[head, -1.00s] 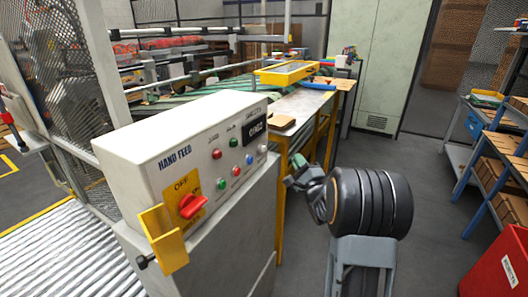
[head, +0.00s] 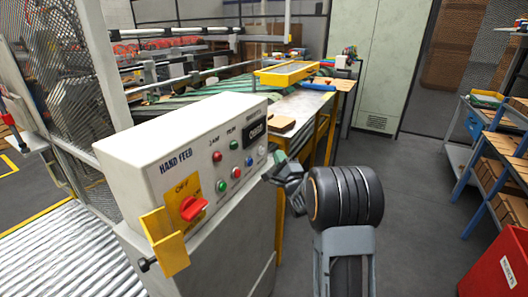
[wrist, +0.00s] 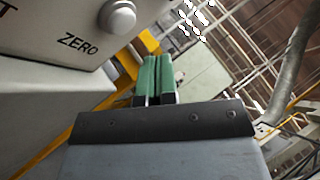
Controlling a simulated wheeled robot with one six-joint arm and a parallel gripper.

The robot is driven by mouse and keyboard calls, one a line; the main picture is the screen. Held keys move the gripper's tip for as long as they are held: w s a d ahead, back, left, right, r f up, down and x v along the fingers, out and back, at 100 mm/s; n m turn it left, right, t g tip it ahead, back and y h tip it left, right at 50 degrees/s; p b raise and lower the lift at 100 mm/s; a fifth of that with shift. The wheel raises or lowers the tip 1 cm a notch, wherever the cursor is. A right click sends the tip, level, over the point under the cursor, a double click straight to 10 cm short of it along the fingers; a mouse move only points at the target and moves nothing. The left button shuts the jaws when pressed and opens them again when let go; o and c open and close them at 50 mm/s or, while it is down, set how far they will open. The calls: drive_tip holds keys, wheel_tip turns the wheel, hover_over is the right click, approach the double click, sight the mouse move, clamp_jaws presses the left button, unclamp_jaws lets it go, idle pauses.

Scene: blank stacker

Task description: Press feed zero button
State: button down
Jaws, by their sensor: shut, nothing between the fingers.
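The feed zero button is a pale round button (wrist: 117,17) at the upper left of the wrist view, above the printed word ZERO. In the head view it is the pale button (head: 262,150) at the right end of the lower row on the HAND FEED box (head: 140,155). My gripper (wrist: 157,62) has green fingers, shut together and empty. In the wrist view the fingertips are below and right of the button, apart from it. In the head view my gripper (head: 277,160) is just right of the box's button end.
The box also bears a red button (head: 236,172), a blue button (head: 249,160), a green button (head: 222,186), a display (head: 255,131) and a red OFF switch (head: 193,208) on a yellow plate. A table (head: 300,106) stands behind.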

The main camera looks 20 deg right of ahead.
drive_tip(key=shift+w+a, duration=0.65)
drive_tip(key=shift+w, duration=0.05)
drive_tip(key=shift+w+a+b, duration=0.65)
drive_tip(key=shift+w+b, duration=0.05)
drive_tip(key=shift+b, duration=0.3)
idle(2.4)
drive_tip(key=shift+s+d, duration=0.1)
idle(0.3)
drive_tip(key=shift+s+d+b, duration=0.4)
drive_tip(key=shift+s+d, duration=0.1)
drive_tip(key=shift+s, duration=0.1)
drive_tip(key=shift+s+d+b, duration=0.65)
drive_tip(key=shift+s+d, duration=1.05)
drive_tip(key=shift+s, duration=0.15)
